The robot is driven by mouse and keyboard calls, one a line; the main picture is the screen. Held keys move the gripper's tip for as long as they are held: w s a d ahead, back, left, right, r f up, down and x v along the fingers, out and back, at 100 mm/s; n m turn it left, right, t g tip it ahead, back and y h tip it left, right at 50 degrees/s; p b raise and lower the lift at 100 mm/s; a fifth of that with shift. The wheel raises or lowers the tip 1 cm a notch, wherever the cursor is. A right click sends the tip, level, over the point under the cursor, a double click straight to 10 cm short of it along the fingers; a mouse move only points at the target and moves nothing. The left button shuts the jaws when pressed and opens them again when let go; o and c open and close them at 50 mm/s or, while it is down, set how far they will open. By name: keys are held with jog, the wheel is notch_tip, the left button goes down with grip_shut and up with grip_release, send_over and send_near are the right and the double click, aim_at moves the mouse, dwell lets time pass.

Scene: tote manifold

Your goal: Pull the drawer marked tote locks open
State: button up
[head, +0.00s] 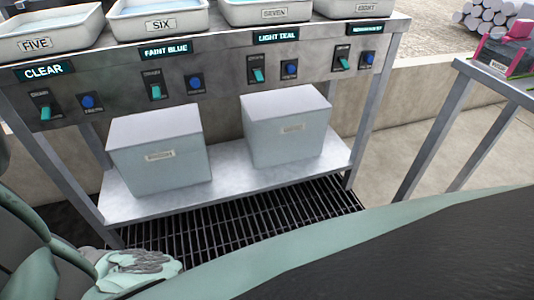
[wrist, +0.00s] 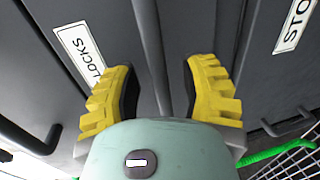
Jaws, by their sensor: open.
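In the wrist view, my gripper (wrist: 158,68) is open, its two yellow fingers spread over dark grey drawer fronts. The drawer whose label (wrist: 80,50) reads "LOCKS" is at the upper left. The left finger covers part of that label. The lower part of this drawer front is hidden behind my gripper. The drawer and my gripper's fingers do not show in the head view.
Neighbouring drawers have dark bar handles at the left (wrist: 30,138) and right (wrist: 288,124); the right label starts "STO". A green cord (wrist: 280,150) and wire mesh lie lower right. The head view shows a metal bench (head: 215,85) with trays, switches and two lidded boxes.

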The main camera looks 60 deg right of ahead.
jog(key=shift+a, duration=0.2)
grip_shut()
dwell(0.4)
